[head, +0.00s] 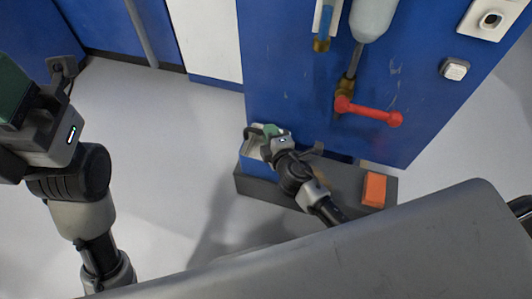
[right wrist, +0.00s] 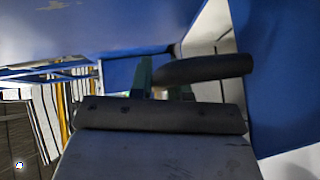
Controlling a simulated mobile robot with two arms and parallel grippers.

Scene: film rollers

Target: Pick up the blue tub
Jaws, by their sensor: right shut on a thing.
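The blue tub (head: 253,166) sits at the left end of a low dark grey ledge, against the blue panel. My right gripper (head: 263,137) is at the top of the tub, shut on it; the arm partly covers the tub.
An orange block (head: 375,190) lies on the right part of the ledge (head: 350,199). A red-handled valve (head: 370,111) sticks out from the blue panel (head: 290,80) above. The grey floor (head: 150,150) left of the ledge is clear.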

